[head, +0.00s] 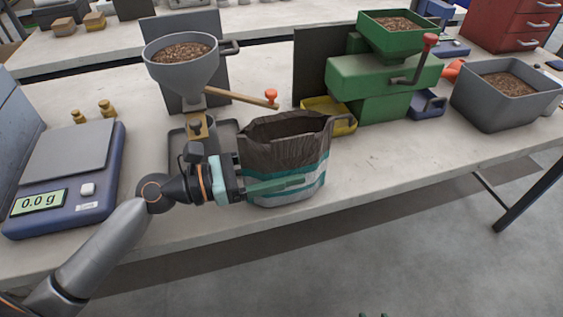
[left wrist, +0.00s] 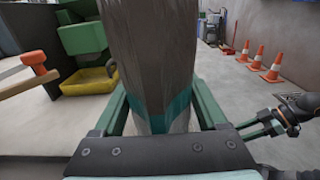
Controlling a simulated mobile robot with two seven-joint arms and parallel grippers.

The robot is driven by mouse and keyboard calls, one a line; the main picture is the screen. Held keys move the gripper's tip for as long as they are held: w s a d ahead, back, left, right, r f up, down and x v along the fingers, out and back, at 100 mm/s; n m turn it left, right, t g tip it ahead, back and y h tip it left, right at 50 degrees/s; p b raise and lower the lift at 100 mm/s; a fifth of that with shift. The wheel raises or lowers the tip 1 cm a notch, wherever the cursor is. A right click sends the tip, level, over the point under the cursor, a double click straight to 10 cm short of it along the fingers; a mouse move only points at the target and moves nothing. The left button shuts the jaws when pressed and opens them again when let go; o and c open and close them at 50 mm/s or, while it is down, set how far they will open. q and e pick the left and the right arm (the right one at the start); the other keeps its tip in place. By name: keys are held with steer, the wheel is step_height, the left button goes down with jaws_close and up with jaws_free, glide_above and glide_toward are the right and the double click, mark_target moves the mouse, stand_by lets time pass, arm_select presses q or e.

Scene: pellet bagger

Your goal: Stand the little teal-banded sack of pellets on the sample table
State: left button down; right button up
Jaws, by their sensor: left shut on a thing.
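The sack (head: 285,160) is brown on top with a teal band and a pale lower part, upright with its mouth open. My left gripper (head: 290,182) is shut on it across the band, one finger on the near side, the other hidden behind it. The left wrist view shows the sack (left wrist: 150,60) between both green fingers. The sack is over the front edge of the bench (head: 385,165); I cannot tell if its base touches. My right gripper (head: 373,315) shows only two separated fingertips at the bottom edge. I cannot tell which surface is the sample table.
A scale (head: 65,170) reading 0.0 g stands left. A hopper (head: 182,65) with a wooden lever is behind the sack. A green machine (head: 385,75), a yellow tray (head: 340,118) and a grey pellet bin (head: 500,105) stand right. Traffic cones (left wrist: 257,57) stand on the floor.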

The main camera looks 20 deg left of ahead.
arm_select(q)
steer(key=shift+f, duration=0.2)
jaws_free()
steer(key=shift+a, duration=0.1)
steer(key=shift+s+a, duration=0.2)
steer(key=shift+a, duration=0.05)
steer(key=b+v, duration=0.1)
steer(key=v, duration=1)
steer(key=shift+s+a, duration=0.25)
